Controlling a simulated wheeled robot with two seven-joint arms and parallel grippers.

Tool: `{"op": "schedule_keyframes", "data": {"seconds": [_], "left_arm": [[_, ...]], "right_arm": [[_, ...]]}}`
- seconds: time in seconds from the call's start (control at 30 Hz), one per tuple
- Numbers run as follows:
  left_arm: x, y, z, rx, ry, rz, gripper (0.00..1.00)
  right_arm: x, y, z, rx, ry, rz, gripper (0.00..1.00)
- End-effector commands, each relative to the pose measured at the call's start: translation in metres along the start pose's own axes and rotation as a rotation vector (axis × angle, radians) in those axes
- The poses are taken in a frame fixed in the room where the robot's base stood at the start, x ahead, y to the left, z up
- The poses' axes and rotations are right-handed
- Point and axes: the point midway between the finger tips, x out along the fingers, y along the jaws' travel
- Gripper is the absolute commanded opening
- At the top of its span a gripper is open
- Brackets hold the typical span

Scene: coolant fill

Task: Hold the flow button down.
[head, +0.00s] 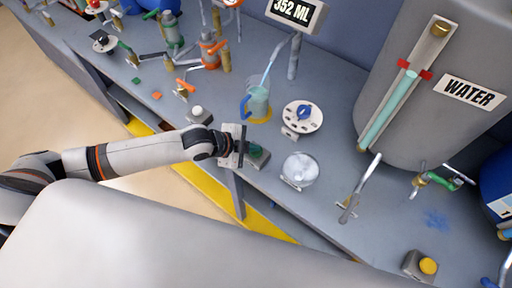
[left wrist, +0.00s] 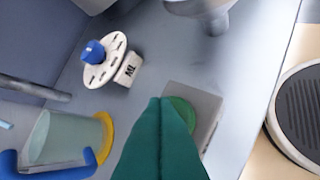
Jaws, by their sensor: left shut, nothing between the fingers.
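The green button (left wrist: 182,112) sits on a small grey box (left wrist: 205,104) at the table's front edge. In the head view the box (head: 262,160) is partly hidden by my left gripper (head: 251,149). My left gripper is shut and empty. Its green fingertips (left wrist: 161,101) cover part of the button in the left wrist view and seem to rest on it; how far it is pressed I cannot tell. A thin pale-blue stream (head: 267,74) runs from the spout into a blue-handled jug (head: 258,101) holding some liquid. The display (head: 293,11) reads 352 ML. My right gripper is not in view.
A white dial with a blue knob (head: 304,113) stands right of the jug. A white button (head: 197,111) is to the left, a yellow button (head: 428,266) far right. A large WATER tank (head: 440,120) stands behind.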

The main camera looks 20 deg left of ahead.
Motion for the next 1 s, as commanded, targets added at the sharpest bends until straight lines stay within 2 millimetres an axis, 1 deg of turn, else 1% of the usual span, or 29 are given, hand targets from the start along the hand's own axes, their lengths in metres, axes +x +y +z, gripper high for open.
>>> {"op": "schedule_keyframes", "data": {"seconds": [0.77, 1.0], "left_arm": [[0.000, -0.001, -0.001, -0.001, 0.002, -0.002, 0.00], [-0.007, 0.004, 0.004, 0.000, 0.002, -0.002, 0.00]], "right_arm": [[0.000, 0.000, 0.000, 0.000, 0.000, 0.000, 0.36], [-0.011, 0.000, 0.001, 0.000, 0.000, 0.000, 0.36]]}}
